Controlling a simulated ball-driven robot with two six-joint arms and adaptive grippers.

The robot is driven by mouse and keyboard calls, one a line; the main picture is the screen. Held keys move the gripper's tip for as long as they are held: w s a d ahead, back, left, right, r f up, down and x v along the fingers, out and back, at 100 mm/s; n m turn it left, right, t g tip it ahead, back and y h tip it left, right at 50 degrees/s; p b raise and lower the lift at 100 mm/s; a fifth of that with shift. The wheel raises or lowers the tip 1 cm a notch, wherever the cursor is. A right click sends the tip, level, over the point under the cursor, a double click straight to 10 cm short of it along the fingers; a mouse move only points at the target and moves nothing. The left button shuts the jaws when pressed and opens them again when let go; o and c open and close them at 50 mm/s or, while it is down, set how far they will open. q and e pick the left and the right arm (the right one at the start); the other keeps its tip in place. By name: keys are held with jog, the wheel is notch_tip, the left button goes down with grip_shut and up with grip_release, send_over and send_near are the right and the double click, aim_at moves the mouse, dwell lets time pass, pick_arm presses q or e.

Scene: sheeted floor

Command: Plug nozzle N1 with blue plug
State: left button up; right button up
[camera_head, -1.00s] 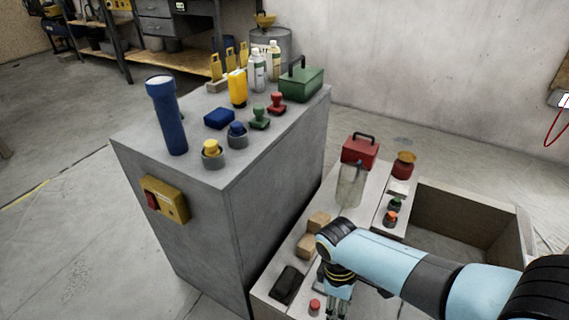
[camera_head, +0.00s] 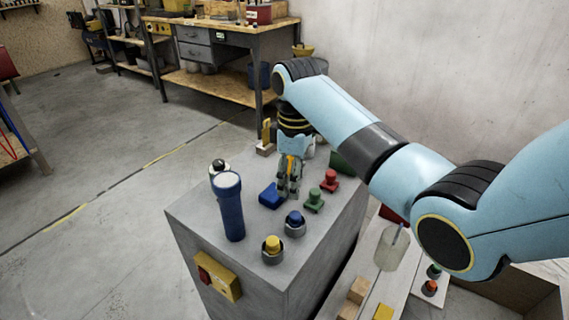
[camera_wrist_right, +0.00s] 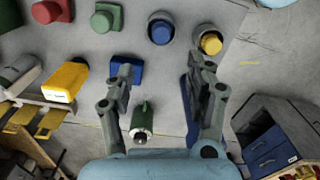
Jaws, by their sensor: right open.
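The blue plug (camera_head: 294,220) has a round knob and sits in a grey ring on top of the grey cabinet; it also shows in the right wrist view (camera_wrist_right: 160,32). My right gripper (camera_head: 289,193) is open, pointing down above the cabinet top, behind the blue plug and near a blue block (camera_head: 269,196). In the right wrist view its fingers (camera_wrist_right: 160,75) are apart, with the blue plug beyond their tips. A yellow plug (camera_head: 272,244) sits in a similar ring. No N1 label is readable. My left gripper is not in view.
A tall blue cylinder (camera_head: 231,210) stands left of the gripper. A green plug (camera_head: 314,199) and red plug (camera_head: 329,180) stand to its right. A green cylinder (camera_wrist_right: 142,116) and yellow bottle (camera_wrist_right: 65,82) show in the wrist view. A lower bench holds wooden blocks (camera_head: 358,290).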

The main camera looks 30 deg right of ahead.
aim_at(294, 214)
notch_tip(294, 214, down, 10)
jog(key=shift+s+f+b, duration=0.1)
jog(key=shift+s+b, duration=0.05)
jog(key=shift+b, duration=0.65)
jog(key=shift+c, duration=0.4)
grip_shut()
jog(key=shift+r+p, duration=4.4)
jog(key=shift+p, duration=0.6)
jog(key=shift+s+f, duration=0.1)
jog(key=c, duration=0.6)
grip_release()
grip_shut()
